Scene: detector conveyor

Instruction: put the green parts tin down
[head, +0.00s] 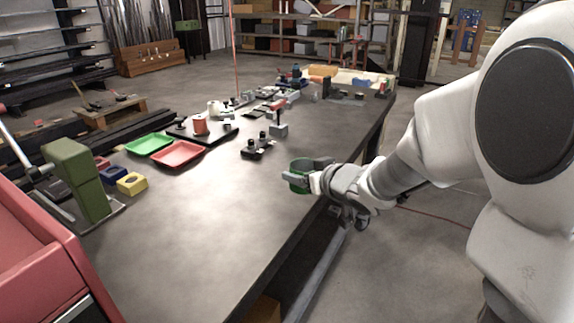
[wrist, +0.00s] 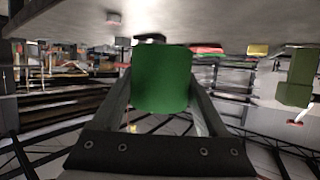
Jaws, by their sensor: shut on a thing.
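The green parts tin (head: 299,165) is a small upright green cylinder near the right edge of the workbench in the head view. My gripper (head: 306,174) reaches in from the right and is shut on it, one finger on each side. In the wrist view the green parts tin (wrist: 162,82) fills the middle, between the two dark fingers of my gripper (wrist: 160,95). That view is upside down, with the bench top along its upper edge. I cannot tell whether the tin's base touches the bench.
The grey workbench (head: 210,235) is bare in front and left of the tin. A black fixture (head: 257,149), a red tray (head: 178,155) and a green tray (head: 149,144) lie farther left. Yellow (head: 131,184) and blue blocks (head: 112,174) sit near a green press (head: 80,180).

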